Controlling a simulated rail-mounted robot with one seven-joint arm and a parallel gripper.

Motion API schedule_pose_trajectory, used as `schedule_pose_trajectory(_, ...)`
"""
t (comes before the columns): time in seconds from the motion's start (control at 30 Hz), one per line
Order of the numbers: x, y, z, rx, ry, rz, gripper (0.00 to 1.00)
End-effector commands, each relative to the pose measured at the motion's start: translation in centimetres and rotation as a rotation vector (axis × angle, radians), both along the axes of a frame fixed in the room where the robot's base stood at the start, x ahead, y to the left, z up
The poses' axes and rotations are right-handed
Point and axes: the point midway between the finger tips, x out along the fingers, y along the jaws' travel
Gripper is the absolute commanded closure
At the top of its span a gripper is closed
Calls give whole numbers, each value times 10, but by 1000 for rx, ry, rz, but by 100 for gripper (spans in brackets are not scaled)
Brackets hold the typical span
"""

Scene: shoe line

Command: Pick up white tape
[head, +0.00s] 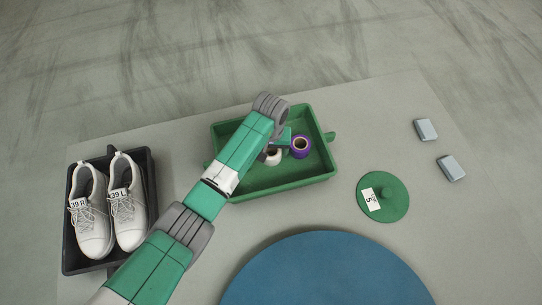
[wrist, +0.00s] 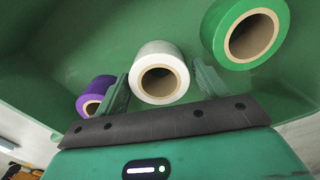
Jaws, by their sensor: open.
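The white tape (wrist: 160,70) is a roll with a brown core, lying in the green tray (head: 285,188). In the head view the white tape (head: 273,157) is partly hidden by my arm. My gripper (wrist: 160,88) is open, with one finger on each side of the white tape in the wrist view. I cannot tell whether the fingers touch it. In the head view my gripper's fingers are mostly hidden by the arm.
A purple tape (head: 301,147) lies right of the white tape, and a green tape (wrist: 245,32) is close by in the wrist view. A black tray (head: 152,205) with white shoes (head: 128,205), a green lidlike disc (head: 398,198), grey blocks (head: 426,129) and a blue round surface (head: 325,270) surround the tray.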

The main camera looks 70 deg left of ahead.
Motion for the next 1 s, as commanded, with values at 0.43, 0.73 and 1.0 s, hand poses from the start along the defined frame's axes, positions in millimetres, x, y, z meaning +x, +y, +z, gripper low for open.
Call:
schedule_pose_trajectory(0.43, 0, 0, -9, 1, 0, -1, 63)
schedule_pose_trajectory(0.73, 1, -1, 3, 1, -2, -1, 63)
schedule_pose_trajectory(1.0, 1, -1, 68, 1, -3, -1, 63)
